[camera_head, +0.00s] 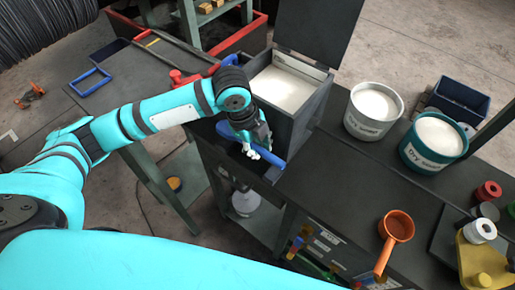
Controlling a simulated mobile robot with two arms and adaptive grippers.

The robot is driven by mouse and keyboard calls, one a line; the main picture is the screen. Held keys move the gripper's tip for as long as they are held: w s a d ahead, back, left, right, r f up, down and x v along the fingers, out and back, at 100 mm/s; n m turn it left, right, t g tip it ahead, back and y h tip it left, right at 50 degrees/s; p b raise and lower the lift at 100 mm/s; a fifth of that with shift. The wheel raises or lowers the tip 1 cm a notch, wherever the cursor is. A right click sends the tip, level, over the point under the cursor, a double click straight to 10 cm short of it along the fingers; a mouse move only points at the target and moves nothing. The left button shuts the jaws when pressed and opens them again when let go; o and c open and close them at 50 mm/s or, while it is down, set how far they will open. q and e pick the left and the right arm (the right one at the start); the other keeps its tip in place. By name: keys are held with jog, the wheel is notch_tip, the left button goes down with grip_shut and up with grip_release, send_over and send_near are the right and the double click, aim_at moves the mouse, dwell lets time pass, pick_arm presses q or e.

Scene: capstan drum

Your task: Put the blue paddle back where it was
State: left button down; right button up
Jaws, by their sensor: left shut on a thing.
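My left gripper (252,151) reaches in front of the open dark grey bin, at the near edge of the dark bench. It is shut on a blue bar-like thing, which I take to be the blue paddle (274,162). The gripper hides part of it, and its blue ends show on both sides of the fingers. The paddle lies slantwise by the bin's front wall; I cannot tell whether it touches the bin or bench. My right gripper is not in view.
The open bin (308,112) holds white powder. A white bucket (372,110) and a teal bucket (433,142) stand right of it. An orange ladle (397,227) lies nearer. A gap separates the benches.

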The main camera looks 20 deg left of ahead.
aim_at(255, 148)
pick_arm(q)
jog(key=shift+w+a, duration=0.1)
jog(key=shift+w, duration=0.1)
jog(key=x, duration=0.1)
jog(key=p+x, duration=0.1)
jog(key=x, duration=0.1)
jog(key=shift+s+a+f, duration=0.1)
jog(key=shift+s+a, duration=0.1)
jog(key=shift+a, duration=0.1)
jog(key=shift+f, duration=0.2)
jog(key=shift+f, duration=0.4)
jog(key=c, duration=1.5)
grip_release()
jog(key=shift+o, duration=0.2)
